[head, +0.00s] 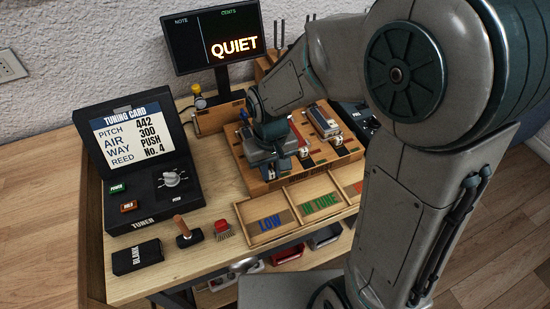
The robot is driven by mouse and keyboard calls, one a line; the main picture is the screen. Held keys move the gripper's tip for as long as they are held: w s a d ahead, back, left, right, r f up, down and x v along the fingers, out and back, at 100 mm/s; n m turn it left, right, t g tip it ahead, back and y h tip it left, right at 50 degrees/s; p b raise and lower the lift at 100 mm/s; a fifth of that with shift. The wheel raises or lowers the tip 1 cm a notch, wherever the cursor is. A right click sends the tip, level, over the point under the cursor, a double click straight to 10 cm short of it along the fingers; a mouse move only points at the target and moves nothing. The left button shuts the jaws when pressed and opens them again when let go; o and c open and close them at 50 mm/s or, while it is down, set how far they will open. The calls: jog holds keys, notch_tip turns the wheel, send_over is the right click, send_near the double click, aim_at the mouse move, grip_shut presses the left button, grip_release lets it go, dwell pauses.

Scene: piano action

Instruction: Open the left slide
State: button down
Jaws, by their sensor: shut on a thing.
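A wooden board (315,169) with several slides side by side stands at the back middle of the table. My gripper (271,169) points down over the board's left part, near its front edge. It is shut on the left slide there, which my gripper and wrist mostly hide. I cannot see the contact between the fingers and the slide clearly, nor how far the slide is open. To the right, another slide (325,121) shows with a small pale knob at its front end.
A QUIET display (213,38) stands behind.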

jog(key=shift+s+d, duration=0.1)
jog(key=shift+s, duration=0.15)
jog(key=c, duration=1.3)
grip_release()
jog(key=shift+s, duration=0.15)
notch_tip(320, 180, up, 14)
jog(key=shift+f, duration=0.1)
